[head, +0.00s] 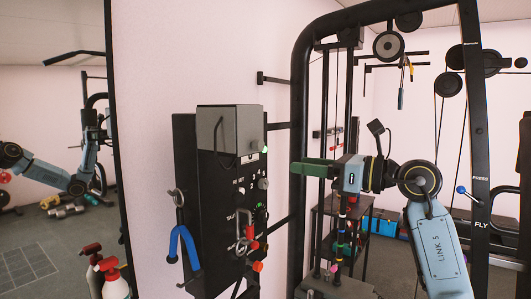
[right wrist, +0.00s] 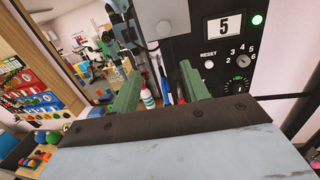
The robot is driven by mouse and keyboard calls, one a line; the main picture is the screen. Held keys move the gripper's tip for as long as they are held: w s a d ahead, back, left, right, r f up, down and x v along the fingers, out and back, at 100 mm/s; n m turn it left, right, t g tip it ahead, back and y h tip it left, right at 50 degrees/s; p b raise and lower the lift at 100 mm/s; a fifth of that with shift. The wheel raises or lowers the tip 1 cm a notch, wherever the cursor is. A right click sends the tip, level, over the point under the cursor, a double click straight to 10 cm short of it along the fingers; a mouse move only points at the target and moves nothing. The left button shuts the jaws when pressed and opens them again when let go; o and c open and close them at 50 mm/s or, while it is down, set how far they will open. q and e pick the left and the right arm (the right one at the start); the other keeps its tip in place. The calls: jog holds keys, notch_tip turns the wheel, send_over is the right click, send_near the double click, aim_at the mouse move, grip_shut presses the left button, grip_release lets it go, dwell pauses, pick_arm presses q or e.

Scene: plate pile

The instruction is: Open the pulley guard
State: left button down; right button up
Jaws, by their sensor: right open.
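A grey box-like cover (head: 230,132) sits at the top of a black control panel (head: 222,210) in the head view; I take it for the pulley guard, but cannot be sure. It looks closed over the panel's top. My left gripper is out of view.
A red-topped spray bottle (head: 115,282) stands below left, beside a mirror. The cable machine's black frame (head: 300,110) rises behind my right gripper, with pulleys (head: 388,45) above.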

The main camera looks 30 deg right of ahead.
aim_at(261, 146)
jog(key=w+a+r+p, duration=0.1)
jog(key=w, duration=0.2)
jog(key=w+a+r+h+p, duration=0.1)
jog(key=w, duration=0.2)
jog(key=w+a+r+h+p, duration=0.1)
jog(key=w+a+p, duration=0.1)
jog(key=w, duration=0.2)
jog(key=shift+w+a+n+t, duration=0.1)
jog(key=shift+n+t, duration=0.2)
jog(key=shift+n, duration=0.1)
grip_shut()
